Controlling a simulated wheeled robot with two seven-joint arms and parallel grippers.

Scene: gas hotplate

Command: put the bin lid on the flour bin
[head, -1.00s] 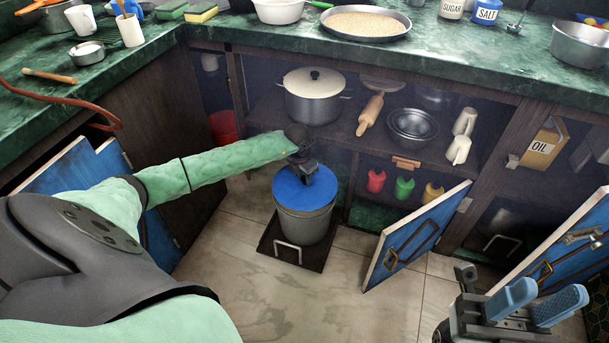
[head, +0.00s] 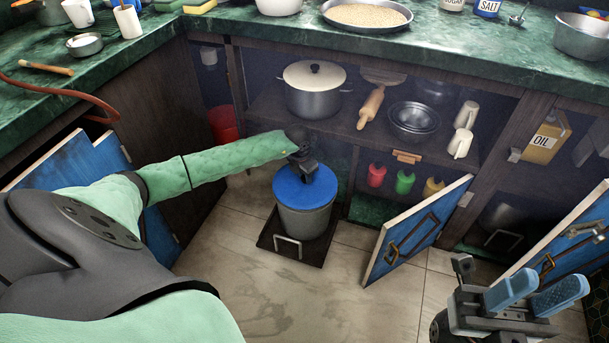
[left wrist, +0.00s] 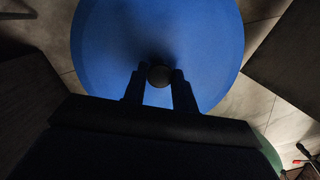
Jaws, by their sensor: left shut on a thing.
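The blue bin lid (head: 290,190) lies over the top of the grey flour bin (head: 306,221) in the head view; whether it is fully seated I cannot tell. The bin stands upright on a dark pull-out tray (head: 266,240) on the floor. My left gripper (head: 304,174) is above the lid, shut on its dark knob. In the left wrist view the blue lid (left wrist: 110,50) fills the middle and the round knob (left wrist: 159,75) sits between the fingers. My right gripper (head: 535,295) is at the lower right, open and empty, with its two blue fingers apart.
An open blue cabinet door (head: 415,232) stands right of the bin, and another (head: 565,240) is near my right gripper. The shelf behind holds a pot (head: 314,95), rolling pin (head: 370,108) and bowls (head: 413,120). The floor (head: 345,285) in front is clear.

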